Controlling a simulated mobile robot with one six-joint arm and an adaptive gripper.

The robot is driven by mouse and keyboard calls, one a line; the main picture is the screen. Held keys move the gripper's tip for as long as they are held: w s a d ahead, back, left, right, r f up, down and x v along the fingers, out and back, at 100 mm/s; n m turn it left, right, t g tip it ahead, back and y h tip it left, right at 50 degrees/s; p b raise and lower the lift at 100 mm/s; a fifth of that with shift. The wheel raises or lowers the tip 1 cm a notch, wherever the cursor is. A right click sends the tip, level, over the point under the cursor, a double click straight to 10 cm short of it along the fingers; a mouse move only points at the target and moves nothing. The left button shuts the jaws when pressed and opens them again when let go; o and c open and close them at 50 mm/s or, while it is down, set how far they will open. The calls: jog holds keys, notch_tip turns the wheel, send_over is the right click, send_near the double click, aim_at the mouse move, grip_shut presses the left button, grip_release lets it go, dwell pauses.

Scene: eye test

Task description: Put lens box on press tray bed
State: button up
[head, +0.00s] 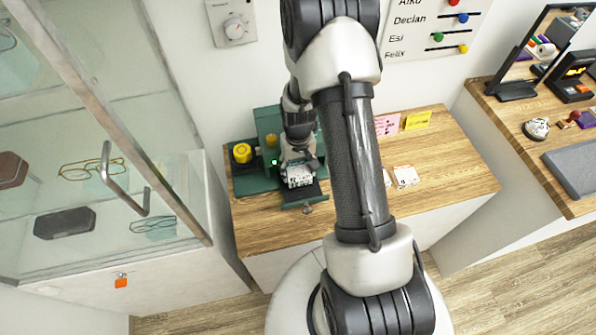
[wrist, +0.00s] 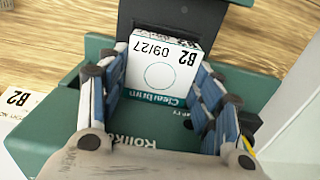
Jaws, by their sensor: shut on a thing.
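The lens box (wrist: 160,68) is white with a teal band, marked B2 and 09/27. My gripper (wrist: 162,80) is shut on it, with a finger on each side. In the head view the white box (head: 299,177) is at the fingertips of my gripper (head: 299,168), over the dark press tray bed (head: 304,195) at the front of the green press (head: 268,124). The tray bed (wrist: 190,18) shows in the wrist view as a dark plate past the box. I cannot tell whether the box touches it.
The press stands on a wooden counter (head: 450,165). A yellow round piece (head: 242,152) is on its left. White cards or boxes (head: 405,177) lie to the right, beyond my arm. A glass cabinet (head: 100,120) with an open-looking door and handle is at the left.

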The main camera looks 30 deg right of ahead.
jog(key=shift+f, duration=0.6)
jog(key=shift+f+b, duration=0.25)
jog(key=shift+b, duration=0.15)
jog(key=o, duration=1.1)
jog(key=shift+c, duration=0.2)
jog(key=shift+r, duration=0.15)
